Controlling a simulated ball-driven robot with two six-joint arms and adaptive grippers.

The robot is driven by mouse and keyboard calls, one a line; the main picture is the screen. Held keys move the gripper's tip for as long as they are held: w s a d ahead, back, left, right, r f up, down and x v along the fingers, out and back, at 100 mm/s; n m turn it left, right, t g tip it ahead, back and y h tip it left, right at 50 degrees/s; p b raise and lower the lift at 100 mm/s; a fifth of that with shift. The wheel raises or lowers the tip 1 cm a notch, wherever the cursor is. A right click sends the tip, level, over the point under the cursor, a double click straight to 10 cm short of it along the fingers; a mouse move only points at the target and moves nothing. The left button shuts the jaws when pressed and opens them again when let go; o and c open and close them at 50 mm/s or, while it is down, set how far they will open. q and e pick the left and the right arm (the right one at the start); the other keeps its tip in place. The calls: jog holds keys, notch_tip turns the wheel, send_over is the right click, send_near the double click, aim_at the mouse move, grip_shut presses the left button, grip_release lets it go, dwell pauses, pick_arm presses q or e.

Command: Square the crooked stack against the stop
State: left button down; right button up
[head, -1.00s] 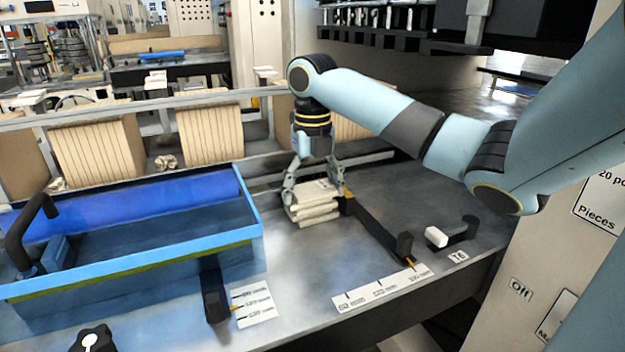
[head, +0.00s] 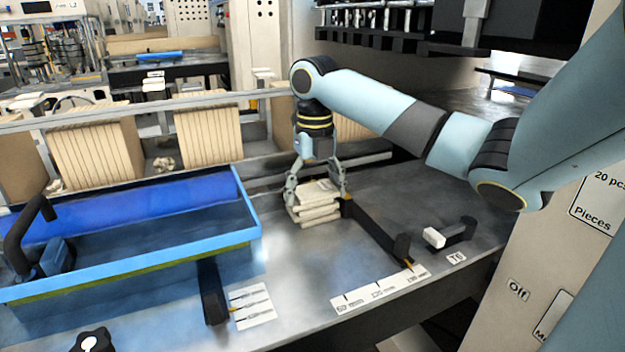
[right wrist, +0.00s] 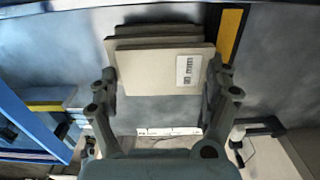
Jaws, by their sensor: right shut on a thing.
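The stack (head: 316,213) of several pale flat pieces lies on the metal table in the head view. Its layers are offset from each other. A small printed label shows on the top piece in the right wrist view (right wrist: 150,75). My right gripper (head: 318,193) is shut on the stack from above, one finger on each side. The fingers also flank it in the right wrist view (right wrist: 165,90). The black stop (head: 375,228) runs from beside the stack's right side toward the table front. Whether the stack touches it is hidden by the finger. My left gripper is not in view.
A blue tray (head: 140,268) fills the left of the table. A black bar (head: 212,290) with a printed card stands in front of it. A white scale strip (head: 380,289) lies along the front edge. A black bracket with a white block (head: 434,237) sits at right.

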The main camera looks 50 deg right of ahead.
aim_at(319, 189)
jog(key=shift+s+d, duration=0.35)
jog(key=shift+d, duration=0.3)
dwell(1.5)
jog(key=shift+w+a+p, duration=0.1)
jog(key=shift+a+p, duration=0.05)
jog(key=shift+p, duration=0.2)
jog(key=o, duration=1)
notch_tip(319, 189, up, 7)
jog(key=shift+r, duration=0.2)
